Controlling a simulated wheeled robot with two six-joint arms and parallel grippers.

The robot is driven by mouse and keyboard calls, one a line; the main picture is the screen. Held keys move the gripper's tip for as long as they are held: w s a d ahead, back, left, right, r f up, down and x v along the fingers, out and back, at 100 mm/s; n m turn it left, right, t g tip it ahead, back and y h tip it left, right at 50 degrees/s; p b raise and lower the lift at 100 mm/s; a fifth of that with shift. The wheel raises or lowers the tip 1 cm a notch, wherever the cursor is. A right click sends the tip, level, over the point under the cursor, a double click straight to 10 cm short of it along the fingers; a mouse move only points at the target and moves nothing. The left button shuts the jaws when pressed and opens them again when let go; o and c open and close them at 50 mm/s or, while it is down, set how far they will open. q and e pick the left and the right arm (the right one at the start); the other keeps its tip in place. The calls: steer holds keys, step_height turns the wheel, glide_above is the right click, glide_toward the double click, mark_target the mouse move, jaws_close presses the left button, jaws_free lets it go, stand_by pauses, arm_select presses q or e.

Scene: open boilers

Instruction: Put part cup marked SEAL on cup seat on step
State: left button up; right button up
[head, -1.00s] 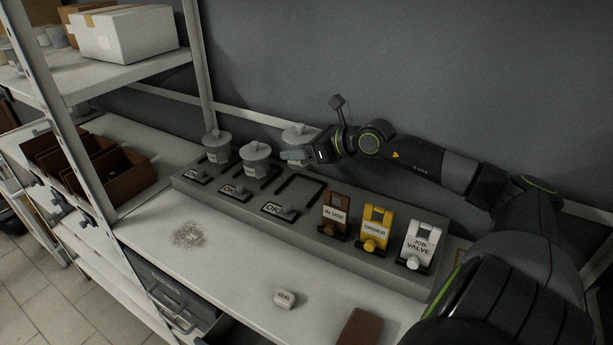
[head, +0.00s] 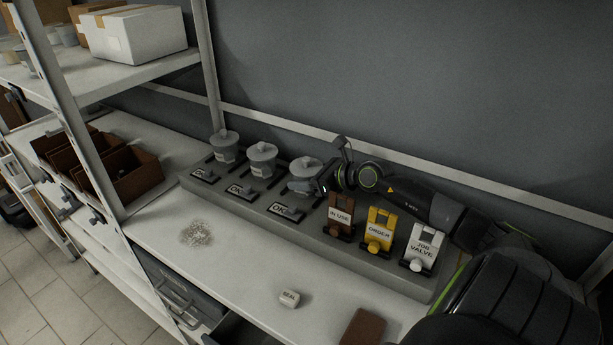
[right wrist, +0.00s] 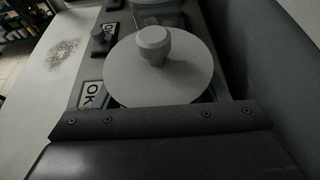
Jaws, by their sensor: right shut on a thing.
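My right gripper (head: 306,186) is shut on a grey lidded cup (head: 308,168) at the third seat of the grey step (head: 240,208). The cup looks upright and low over the seat, behind an OK plate (head: 286,211); I cannot tell whether it touches the seat. Its round lid and knob fill the middle of the right wrist view (right wrist: 165,75). The gripper hides its front, so no marking is readable there. Two similar cups, left (head: 224,154) and middle (head: 262,165), stand on their seats. A small white block marked SEAL (head: 289,299) lies on the bench. My left gripper is out of view.
Brown IN USE (head: 340,215), yellow ORDER (head: 379,232) and white JOB VALVE (head: 423,243) holders stand right of the seats. A pale granular pile (head: 196,234) and a brown block (head: 362,327) lie on the bench. Shelving with brown bins (head: 130,178) stands at left.

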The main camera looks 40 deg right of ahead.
steer(key=o, duration=1.1)
steer(key=shift+r, duration=0.1)
steer(key=shift+s+d, duration=0.1)
steer(key=shift+s, duration=0.1)
steer(key=b+v, duration=0.1)
steer(key=v, duration=0.5)
steer(key=shift+s, duration=0.3)
steer(key=shift+s+r+p, duration=0.4)
steer(key=shift+r+p, duration=0.15)
steer(key=shift+s+d+r+p, duration=0.3)
steer(key=shift+s+p, duration=0.35)
steer(key=shift+p, duration=0.35)
steer(key=p, duration=0.1)
steer(key=s+p, duration=0.1)
steer(key=p, duration=0.1)
steer(key=shift+s+d+r, duration=0.1)
steer(key=shift+d+r, duration=0.1)
steer(key=shift+r, duration=0.1)
steer(key=shift+s+d+p, duration=0.1)
steer(key=shift+s+p, duration=0.45)
steer(key=shift+p, duration=0.3)
